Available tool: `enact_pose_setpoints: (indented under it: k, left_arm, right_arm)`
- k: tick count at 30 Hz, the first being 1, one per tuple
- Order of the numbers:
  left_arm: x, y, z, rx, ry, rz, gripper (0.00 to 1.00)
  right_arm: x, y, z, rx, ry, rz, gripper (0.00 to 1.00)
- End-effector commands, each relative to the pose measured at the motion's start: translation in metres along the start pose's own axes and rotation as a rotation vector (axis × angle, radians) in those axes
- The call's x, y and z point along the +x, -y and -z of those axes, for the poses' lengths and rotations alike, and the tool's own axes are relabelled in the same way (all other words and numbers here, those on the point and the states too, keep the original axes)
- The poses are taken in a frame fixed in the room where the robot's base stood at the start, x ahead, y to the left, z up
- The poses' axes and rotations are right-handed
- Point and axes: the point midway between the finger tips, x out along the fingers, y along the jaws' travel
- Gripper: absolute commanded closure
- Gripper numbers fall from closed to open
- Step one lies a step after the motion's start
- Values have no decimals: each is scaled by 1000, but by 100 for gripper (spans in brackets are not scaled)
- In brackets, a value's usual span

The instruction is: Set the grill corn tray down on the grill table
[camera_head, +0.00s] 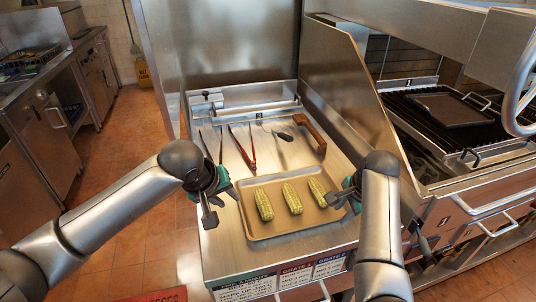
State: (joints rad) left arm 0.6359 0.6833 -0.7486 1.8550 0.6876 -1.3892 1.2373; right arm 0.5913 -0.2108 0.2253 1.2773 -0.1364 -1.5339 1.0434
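The grill corn tray (285,228) is a shallow tan metal tray with three yellow-green corn cobs (292,199) in a row. It appears to rest flat on the steel grill table (220,250), near the table's front edge. My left gripper (221,205) is beside the tray's left rim, with its dark fingertips apart and nothing visible between them. My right gripper (338,198) is at the tray's right rim. Its fingers are partly hidden by its own wrist, and I cannot tell whether they touch the rim.
Red-handled tongs (243,149), dark tongs (213,146) and a brown-handled tool (311,133) lie behind the tray. A steel partition (350,100) stands to the right, with a grill holding a dark pan (450,108) beyond it. Open tiled floor (130,130) lies to the left.

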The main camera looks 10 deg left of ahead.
Motion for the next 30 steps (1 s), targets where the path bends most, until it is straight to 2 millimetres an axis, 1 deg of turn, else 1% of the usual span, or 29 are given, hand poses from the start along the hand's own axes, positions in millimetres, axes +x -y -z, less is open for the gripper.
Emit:
enact_pose_setpoints:
  k: [1,9,15,21,30]
  left_arm:
    - [0,0,0,0,0,0,66]
    - [0,0,0,0,0,0,66]
    - [0,0,0,0,0,-1,66]
    - [0,0,0,0,0,-1,66]
    - [1,-1,-2,6,3,-2,66]
  right_arm:
    - [-8,0,0,0,-1,3,66]
    - [-53,1,0,-1,-2,3,66]
    - [-78,1,0,-1,-1,2,66]
    - [-85,0,0,-1,0,0,66]
    - [-84,-2,0,-5,-2,-2,66]
